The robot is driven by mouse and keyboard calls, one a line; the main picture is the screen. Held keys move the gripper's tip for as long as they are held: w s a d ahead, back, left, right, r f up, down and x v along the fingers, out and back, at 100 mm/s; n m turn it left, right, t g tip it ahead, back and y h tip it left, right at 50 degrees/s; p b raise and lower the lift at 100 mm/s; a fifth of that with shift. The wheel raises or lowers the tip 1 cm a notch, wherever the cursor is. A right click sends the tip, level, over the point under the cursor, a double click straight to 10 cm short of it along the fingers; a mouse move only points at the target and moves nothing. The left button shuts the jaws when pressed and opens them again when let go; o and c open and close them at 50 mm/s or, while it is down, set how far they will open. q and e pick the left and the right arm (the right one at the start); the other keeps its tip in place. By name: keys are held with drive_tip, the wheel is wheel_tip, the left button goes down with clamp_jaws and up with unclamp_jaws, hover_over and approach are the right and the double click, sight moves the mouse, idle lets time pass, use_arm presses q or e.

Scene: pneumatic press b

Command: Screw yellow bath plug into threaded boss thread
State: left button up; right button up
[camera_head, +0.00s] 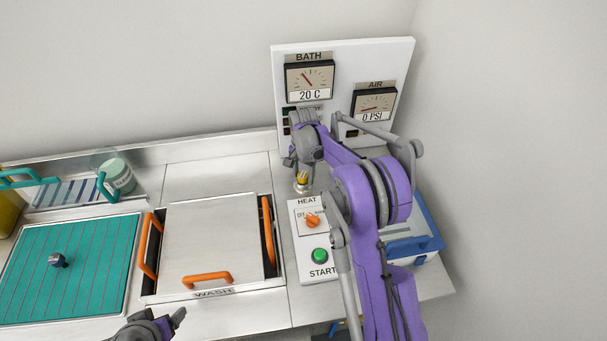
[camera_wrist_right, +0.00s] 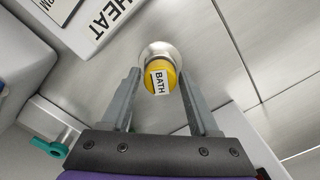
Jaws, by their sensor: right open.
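The yellow bath plug (camera_wrist_right: 157,77), with a white BATH label, sits on the round metal threaded boss (camera_wrist_right: 152,50). In the head view the plug (camera_head: 302,177) stands on the boss (camera_head: 302,188) just behind the HEAT panel. My right gripper (camera_wrist_right: 158,88) is open, with one finger on each side of the plug; a gap shows at both sides in the wrist view. How far the plug is screwed in cannot be told. My left gripper (camera_head: 172,322) is at the bottom edge of the head view, away from the plug; its jaws are unclear.
The HEAT panel (camera_head: 294,258) has an orange knob (camera_head: 313,221) and green START button (camera_head: 320,255). A gauge board (camera_head: 343,65) stands behind. The WASH lid (camera_head: 213,240) with orange handles and a teal mat (camera_head: 68,270) are left. A blue-rimmed box (camera_head: 432,243) is right.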

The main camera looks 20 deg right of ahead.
sight(304, 175)
drive_tip(key=c, duration=0.8)
drive_tip(key=shift+o, duration=0.2)
drive_tip(key=m, duration=0.6)
drive_tip(key=shift+s, duration=0.1)
drive_tip(key=o, duration=1.1)
drive_tip(key=shift+c, duration=0.2)
wheel_tip(304, 175, up, 12)
